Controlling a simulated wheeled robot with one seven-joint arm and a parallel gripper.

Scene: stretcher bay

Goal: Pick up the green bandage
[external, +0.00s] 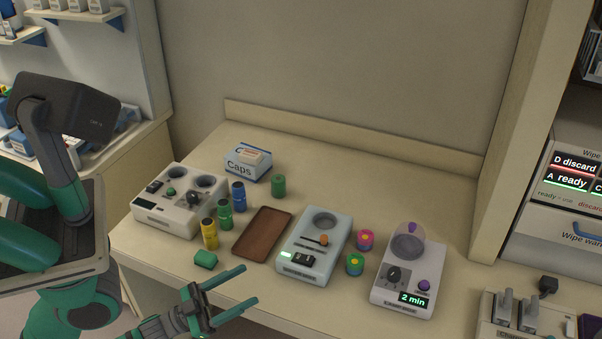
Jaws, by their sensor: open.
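Several green things are on the table, and I cannot tell for sure which is the green bandage. A small green block with rounded edges (206,259) lies near the front left edge. A plain green cylinder (278,186) stands farther back, beside the caps box. A green roll with a coloured centre (355,264) stands right of the middle device. My gripper (250,285) is open and empty at the table's front edge, its two green fingers pointing right. In the picture it is below and right of the green block, apart from it.
A brown tray (263,232) lies mid-table. Yellow (209,234), green (225,214) and blue (238,197) bottles stand left of it. Devices stand at left (180,214), middle (295,268) and right (400,303). A pink roll (365,240) and caps box (247,165) stand nearby.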

